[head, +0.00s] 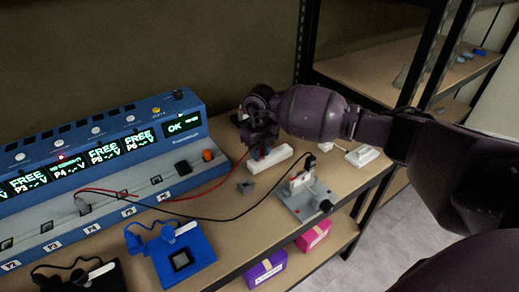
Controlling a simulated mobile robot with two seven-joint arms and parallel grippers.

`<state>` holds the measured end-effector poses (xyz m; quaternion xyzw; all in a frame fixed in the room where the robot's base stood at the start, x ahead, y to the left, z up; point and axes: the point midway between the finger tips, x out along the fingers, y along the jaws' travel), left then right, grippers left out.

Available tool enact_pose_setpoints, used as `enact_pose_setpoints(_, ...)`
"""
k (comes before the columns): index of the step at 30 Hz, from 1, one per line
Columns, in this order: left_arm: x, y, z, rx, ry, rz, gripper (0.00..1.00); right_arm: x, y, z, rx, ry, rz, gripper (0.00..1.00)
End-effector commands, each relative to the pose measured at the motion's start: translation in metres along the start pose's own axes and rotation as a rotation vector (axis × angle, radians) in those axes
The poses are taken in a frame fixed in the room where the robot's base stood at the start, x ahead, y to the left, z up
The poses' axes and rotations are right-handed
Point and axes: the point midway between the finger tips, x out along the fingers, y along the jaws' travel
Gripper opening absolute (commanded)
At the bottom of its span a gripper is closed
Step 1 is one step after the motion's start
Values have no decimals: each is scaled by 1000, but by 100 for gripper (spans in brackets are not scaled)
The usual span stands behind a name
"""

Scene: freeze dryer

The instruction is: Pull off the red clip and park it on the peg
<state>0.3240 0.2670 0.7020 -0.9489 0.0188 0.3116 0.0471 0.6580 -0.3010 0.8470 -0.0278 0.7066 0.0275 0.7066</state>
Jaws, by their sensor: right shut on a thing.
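My right gripper (258,150) reaches in from the right and is shut on the red clip, at the back of the bench just above a white block (272,160). Only a little red of the clip shows between the dark fingers, so I cannot tell whether it touches the block. A red lead (205,193) runs from the blue instrument to the gripper. A black lead (262,208) runs to a dark clip (310,161) on a grey metal fixture (305,196). I cannot make out the peg for certain. My left gripper is not in view.
The blue instrument (185,108) with lit displays fills the left. Another white block (362,156) is at right. Purple (266,268) and pink (313,235) boxes are on the shelf below.

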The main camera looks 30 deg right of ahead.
Motion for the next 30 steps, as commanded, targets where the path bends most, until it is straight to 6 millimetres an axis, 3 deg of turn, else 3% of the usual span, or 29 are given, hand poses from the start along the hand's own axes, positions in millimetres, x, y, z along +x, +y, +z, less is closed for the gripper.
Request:
enact_pose_setpoints(9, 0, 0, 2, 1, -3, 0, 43, 4, 0, 0, 0, 2, 0, 3)
enact_pose_setpoints(10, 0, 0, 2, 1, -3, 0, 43, 4, 0, 0, 0, 2, 0, 28)
enact_pose_setpoints(15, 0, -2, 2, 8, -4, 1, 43, 3, 0, 0, 0, 2, 0, 54)
enact_pose_setpoints(25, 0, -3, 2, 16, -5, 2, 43, 2, 0, 0, 0, 0, 0, 55)
enact_pose_setpoints(30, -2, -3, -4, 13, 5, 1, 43, -18, -1, 1, 0, -5, -1, 55)
